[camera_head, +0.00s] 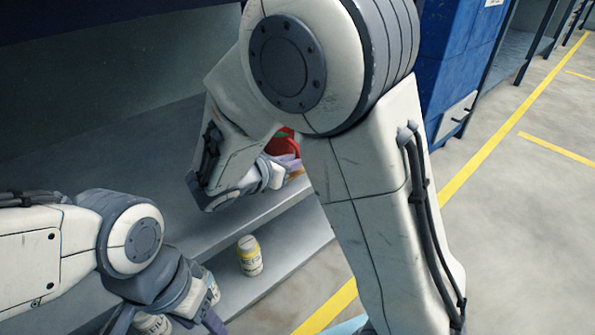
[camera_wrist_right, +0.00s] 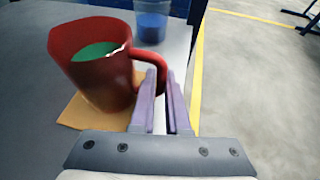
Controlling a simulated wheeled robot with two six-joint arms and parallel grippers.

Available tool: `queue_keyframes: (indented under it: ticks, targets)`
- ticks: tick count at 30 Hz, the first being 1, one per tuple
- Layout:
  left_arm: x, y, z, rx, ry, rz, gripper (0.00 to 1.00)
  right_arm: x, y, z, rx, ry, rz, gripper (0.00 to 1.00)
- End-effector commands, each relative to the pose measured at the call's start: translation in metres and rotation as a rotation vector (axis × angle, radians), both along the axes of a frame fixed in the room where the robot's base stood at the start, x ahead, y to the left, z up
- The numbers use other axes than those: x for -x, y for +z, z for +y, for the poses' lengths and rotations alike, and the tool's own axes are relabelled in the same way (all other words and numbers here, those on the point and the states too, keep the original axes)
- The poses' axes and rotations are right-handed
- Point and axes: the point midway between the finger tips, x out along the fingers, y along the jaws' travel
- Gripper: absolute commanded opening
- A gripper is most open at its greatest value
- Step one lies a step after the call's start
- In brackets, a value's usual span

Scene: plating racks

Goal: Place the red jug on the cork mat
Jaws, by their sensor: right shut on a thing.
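The red jug (camera_wrist_right: 92,70), with a green inside, is large in the right wrist view. My right gripper (camera_wrist_right: 165,80) is shut on its handle, at the jug's right side. The orange-tan cork mat (camera_wrist_right: 75,116) shows under and around the jug's base; I cannot tell whether the base touches it. In the head view my right arm hides most of the jug (camera_head: 287,146). My left gripper (camera_head: 168,322) is low at the left in the head view, fingers spread apart, its tips near the bottom edge.
A blue cup (camera_wrist_right: 153,24) stands behind the jug on the grey shelf. On the lower shelf stand a yellow-and-white bottle (camera_head: 249,256) and white containers (camera_head: 152,323) near my left gripper. A blue cabinet (camera_head: 455,60) is at the right. The shelf's open edge is close to the jug's right.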

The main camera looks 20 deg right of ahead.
Motion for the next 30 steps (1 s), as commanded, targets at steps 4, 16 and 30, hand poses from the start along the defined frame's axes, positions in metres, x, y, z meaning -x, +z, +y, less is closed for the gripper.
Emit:
queue_keyframes:
  ticks: [4,16,30]
  targets:
    - [0.0,-0.006,0.0,0.0,0.0,0.0,0.54,0.0,-0.006,0.0,0.0,0.0,-0.002,0.0]
    - [0.0,-0.006,0.0,0.0,0.0,0.0,0.54,0.0,-0.008,0.0,0.0,0.0,-0.001,0.43]
    - [0.0,0.009,0.0,0.0,0.0,0.0,0.54,0.003,0.005,0.007,0.0,-0.003,0.0,0.43]
